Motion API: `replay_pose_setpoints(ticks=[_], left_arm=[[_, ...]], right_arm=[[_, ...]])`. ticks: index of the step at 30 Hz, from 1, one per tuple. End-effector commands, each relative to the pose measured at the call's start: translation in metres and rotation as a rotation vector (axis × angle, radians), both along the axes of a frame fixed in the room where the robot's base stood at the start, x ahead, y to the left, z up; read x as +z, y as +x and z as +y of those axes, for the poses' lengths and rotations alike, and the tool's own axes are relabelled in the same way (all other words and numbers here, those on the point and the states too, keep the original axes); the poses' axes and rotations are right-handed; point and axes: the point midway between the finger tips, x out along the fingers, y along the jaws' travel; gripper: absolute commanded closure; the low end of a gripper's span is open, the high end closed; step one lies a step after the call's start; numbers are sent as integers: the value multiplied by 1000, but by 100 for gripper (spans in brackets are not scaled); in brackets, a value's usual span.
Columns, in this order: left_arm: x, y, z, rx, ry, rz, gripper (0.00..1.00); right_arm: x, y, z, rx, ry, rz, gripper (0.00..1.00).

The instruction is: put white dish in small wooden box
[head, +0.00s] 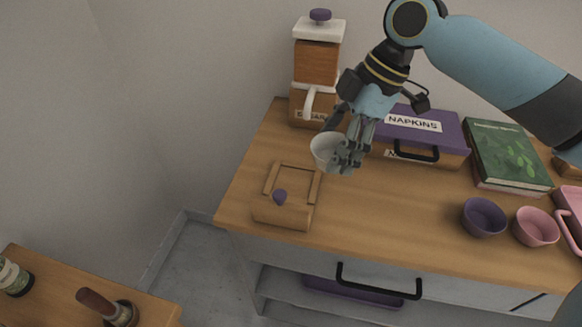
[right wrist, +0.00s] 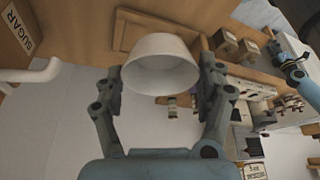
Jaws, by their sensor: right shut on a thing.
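The white dish (head: 323,148) is a small round bowl held above the counter. My right gripper (head: 347,157) is shut on it, and its fingers cover the dish's right side in the head view. In the right wrist view the white dish (right wrist: 160,72) sits between the two fingers of my right gripper (right wrist: 160,85). The small wooden box (head: 269,180) stands on the counter to the lower left of the dish. The dish is apart from the box. My left gripper is not in view.
A wooden canister (head: 316,62) with a white lid stands behind. A purple-topped napkin box (head: 452,135) and a green book (head: 507,155) are to the right. A purple bowl (head: 484,217) and a pink bowl (head: 536,227) stand front right. The counter between box and bowls is clear.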

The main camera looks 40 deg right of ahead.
Motion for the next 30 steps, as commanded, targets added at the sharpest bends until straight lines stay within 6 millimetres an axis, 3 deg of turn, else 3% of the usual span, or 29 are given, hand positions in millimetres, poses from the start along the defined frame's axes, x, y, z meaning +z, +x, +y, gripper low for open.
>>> replay_pose_setpoints(ticks=[6, 10, 14, 21, 30], left_arm=[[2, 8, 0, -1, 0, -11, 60], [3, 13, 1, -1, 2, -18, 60], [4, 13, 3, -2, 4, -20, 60], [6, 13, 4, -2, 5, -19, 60], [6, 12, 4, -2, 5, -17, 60]], right_arm=[[-27, 41, 32, -1, 8, 0, 65], [-39, 54, 40, -1, 3, 1, 65], [-46, 58, 43, 1, 1, 2, 65], [-80, 57, 42, 1, 0, 2, 65], [-83, 57, 42, 1, -1, 0, 65]])
